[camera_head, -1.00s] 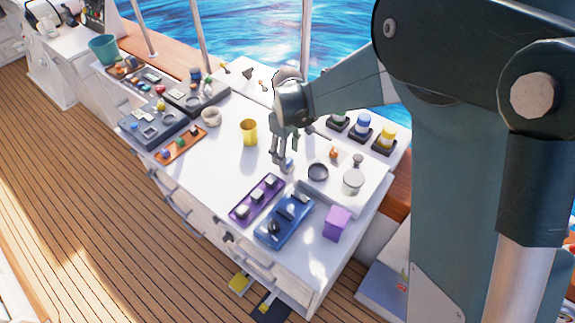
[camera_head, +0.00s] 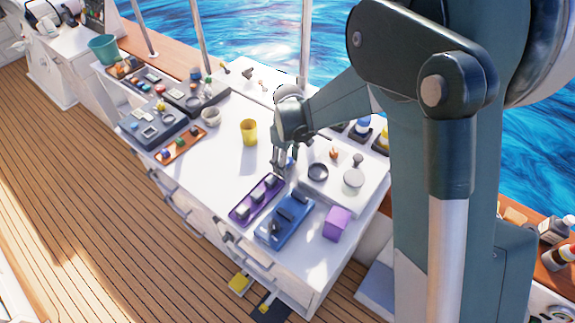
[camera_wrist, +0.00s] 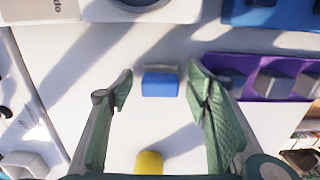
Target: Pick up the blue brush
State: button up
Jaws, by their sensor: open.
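The blue brush appears in the wrist view as a small blue block (camera_wrist: 160,84) with a grey strip along its far edge. It lies on the white worktop (camera_wrist: 75,75). My gripper (camera_wrist: 161,78) is open, with one green finger on each side of the block and a visible gap on both sides. Nothing is held. In the head view my gripper (camera_head: 283,163) points down close above the worktop, and its fingers largely hide the brush.
A purple tray (camera_head: 240,213) and a blue device (camera_head: 291,221) are in front. A purple box (camera_head: 337,223) stands to their right. A white raised panel (camera_head: 330,196) with a dark ring is just right of my gripper. A yellow cup (camera_head: 249,132) stands to the left, with clear worktop around it.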

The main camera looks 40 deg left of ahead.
aim_at(288, 161)
jog(key=c, duration=1)
jog(key=shift+r, duration=0.15)
jog(key=shift+r, duration=4.9)
